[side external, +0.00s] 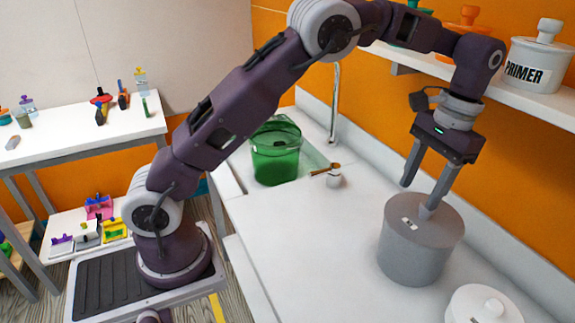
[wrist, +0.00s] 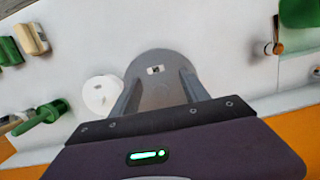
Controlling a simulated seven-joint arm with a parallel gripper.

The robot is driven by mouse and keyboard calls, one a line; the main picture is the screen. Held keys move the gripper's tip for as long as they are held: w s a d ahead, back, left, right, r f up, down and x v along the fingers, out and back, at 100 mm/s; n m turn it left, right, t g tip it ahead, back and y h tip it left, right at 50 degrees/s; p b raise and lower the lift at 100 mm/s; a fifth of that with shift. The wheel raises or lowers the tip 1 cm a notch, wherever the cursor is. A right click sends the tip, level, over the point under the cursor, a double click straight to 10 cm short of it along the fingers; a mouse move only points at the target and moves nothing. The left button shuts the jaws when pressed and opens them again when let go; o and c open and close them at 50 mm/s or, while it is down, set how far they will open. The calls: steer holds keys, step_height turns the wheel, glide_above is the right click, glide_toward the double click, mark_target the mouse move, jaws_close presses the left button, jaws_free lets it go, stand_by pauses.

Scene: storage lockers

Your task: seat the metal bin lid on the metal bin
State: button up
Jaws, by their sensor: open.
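The grey metal bin (side external: 412,262) stands upright on the white counter in the side view. The round grey metal bin lid (side external: 440,212) covers its top and looks about level. A small light handle or plate with a dark mark is on the lid. I cannot tell whether the rim is fully seated. My gripper (side external: 417,198) is open above the lid, its fingers pointing down and apart, with nothing between them. In the wrist view the lid (wrist: 157,57) lies beyond and between the open fingers of my gripper (wrist: 161,80). Whether a fingertip touches the lid is unclear.
A white knobbed pot (side external: 482,308) stands close to the bin at the front right. A shelf (side external: 505,93) with pots, including a PRIMER pot (side external: 538,65), runs behind my gripper. Counter left of the bin is clear.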

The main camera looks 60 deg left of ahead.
steer(key=s+d+r+m+t, duration=0.2)
steer(key=s+d+r+m, duration=0.2)
steer(key=s+d+m, duration=1.15)
steer(key=shift+m, duration=0.95)
steer(key=w+f, duration=0.1)
steer(key=f, duration=0.6)
steer(key=w+a+f, duration=0.1)
steer(key=f, duration=0.6)
steer(key=w+a+f, duration=0.1)
steer(key=f, duration=0.7)
steer(key=shift+w+f, duration=0.1)
steer(key=shift+w, duration=0.1)
steer(key=s+a+r+n+t, duration=0.1)
steer(key=a+r+n, duration=0.25)
steer(key=r, duration=0.65)
steer(key=s+a+r+n+t, duration=0.1)
steer(key=a+r+n, duration=0.3)
steer(key=r, duration=0.6)
steer(key=s+a+r+n+t, duration=0.1)
steer(key=s+a+r+n, duration=0.2)
steer(key=s+a+n, duration=0.2)
steer(key=s+a+r+n+t, duration=0.2)
steer(key=s+a+n, duration=0.3)
steer(key=s, duration=0.5)
steer(key=a+r, duration=0.1)
steer(key=a, duration=0.1)
steer(key=shift+s+a+t, duration=0.15)
steer(key=shift+a+t, duration=0.15)
steer(key=shift+a, duration=0.05)
steer(key=shift+n, duration=0.25)
